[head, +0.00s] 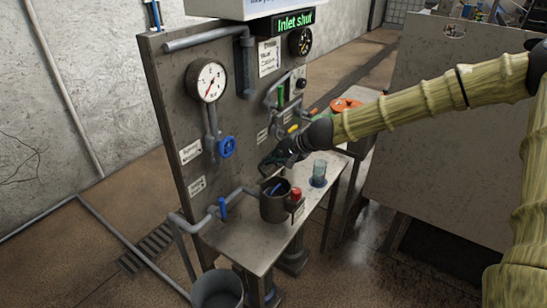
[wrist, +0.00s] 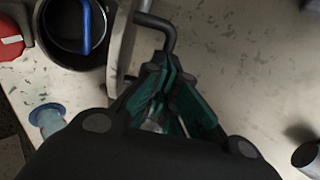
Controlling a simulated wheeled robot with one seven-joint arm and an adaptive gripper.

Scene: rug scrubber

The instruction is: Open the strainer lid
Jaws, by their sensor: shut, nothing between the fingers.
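The strainer pot (head: 274,209) stands on the bench, its mouth uncovered, with a blue handle (head: 275,188) inside. It also shows at top left in the wrist view (wrist: 58,48). A pale round plate, seemingly the strainer lid (wrist: 121,45), shows nearly edge-on right beside the pot, apart from its mouth. A dark bent bar (wrist: 158,22) reaches from it toward my gripper (wrist: 160,65). My gripper is shut and empty, its green-sided fingers at the bar's lower end; whether they touch it is unclear. In the head view my gripper (head: 268,164) is just above and behind the pot.
A red knob (head: 296,194) sits beside the pot, and a clear cup (head: 319,173) stands to its right. A bucket (head: 217,291) is at the front. Bench space shows bare right of the bar.

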